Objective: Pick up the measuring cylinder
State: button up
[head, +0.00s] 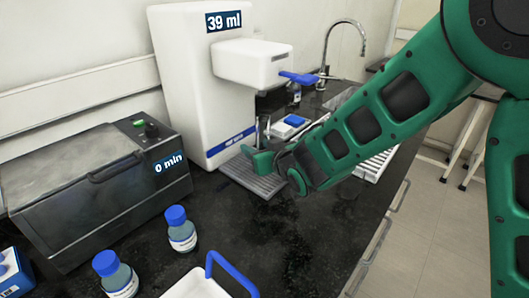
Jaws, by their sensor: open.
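A slim clear upright piece, which looks like the measuring cylinder (264,128), shows under the white dispenser's head, just above my gripper in the picture. Its lower part is hidden behind my gripper. My gripper (259,157) is green and open, low over the dispenser's grey drip tray (243,179). It is right at the cylinder, but I cannot tell whether the cylinder stands between the fingers.
The white dispenser (180,75) reads 39 ml. A grey lidded bath (85,190) reads 0 min at left. Two blue-capped bottles (182,236) (118,280) and a white tray with a blue handle (230,275) stand in front. A sink tap (327,50) is behind.

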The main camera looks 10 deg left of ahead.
grip_shut()
jog(key=shift+r, duration=0.2)
dwell(0.3)
jog(key=shift+r, duration=1.6)
jog(key=shift+s+a+r, duration=0.1)
jog(key=shift+a+r, duration=0.05)
jog(key=shift+r, duration=0.2)
jog(key=s+a+r, duration=0.6)
jog(key=s, duration=0.3)
jog(key=shift+a+r, duration=0.35)
jog(key=shift+a, duration=0.05)
